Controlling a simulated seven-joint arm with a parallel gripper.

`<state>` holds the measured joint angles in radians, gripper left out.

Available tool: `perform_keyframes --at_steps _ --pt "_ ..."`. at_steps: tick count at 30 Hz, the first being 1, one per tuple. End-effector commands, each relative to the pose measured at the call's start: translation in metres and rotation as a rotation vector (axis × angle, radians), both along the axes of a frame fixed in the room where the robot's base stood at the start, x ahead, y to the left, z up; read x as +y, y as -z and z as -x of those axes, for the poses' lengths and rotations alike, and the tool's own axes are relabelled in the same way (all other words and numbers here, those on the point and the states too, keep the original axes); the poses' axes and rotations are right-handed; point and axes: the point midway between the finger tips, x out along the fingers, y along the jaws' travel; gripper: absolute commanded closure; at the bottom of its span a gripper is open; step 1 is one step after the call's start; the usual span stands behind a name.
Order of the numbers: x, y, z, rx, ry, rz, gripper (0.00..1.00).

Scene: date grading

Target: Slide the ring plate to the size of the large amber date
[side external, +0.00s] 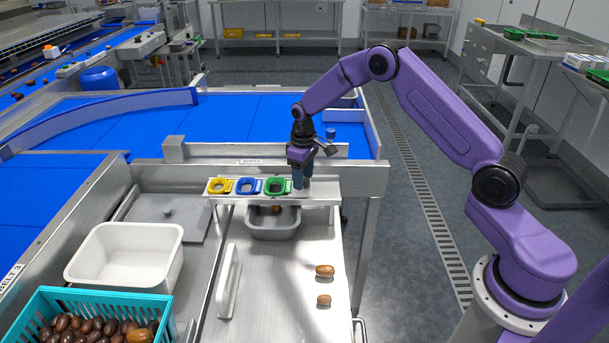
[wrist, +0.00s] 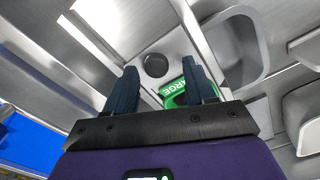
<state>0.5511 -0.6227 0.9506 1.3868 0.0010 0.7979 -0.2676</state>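The ring plate (side external: 235,187) lies on a metal shelf. It carries a yellow ring (side external: 220,186), a blue ring (side external: 249,186) and a green ring (side external: 277,186). My gripper (side external: 302,183) points down at the plate's right end, beside the green ring. In the wrist view my gripper (wrist: 159,68) is open, with a dark round knob (wrist: 155,65) showing between its fingertips; contact cannot be told. The green ring (wrist: 176,92) there shows the letters "ARGE", partly hidden by a finger.
A grey bin (side external: 273,228) with a date (side external: 277,209) inside sits below the shelf. A white tub (side external: 125,255) and a teal basket (side external: 90,300) full of dates stand at left. Blue belts run behind.

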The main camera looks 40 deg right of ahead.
Motion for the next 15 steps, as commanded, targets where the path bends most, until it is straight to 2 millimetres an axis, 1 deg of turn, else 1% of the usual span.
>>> perform_keyframes --at_steps 5,8,11,15 --pt "-0.001 -0.001 0.001 0.003 0.001 0.001 0.45" --pt "-0.001 -0.009 0.001 0.002 0.001 0.001 0.45" --pt "-0.001 -0.023 0.001 0.001 0.002 0.0 0.45" --pt "-0.001 -0.052 0.0 0.0 0.001 0.001 0.45"
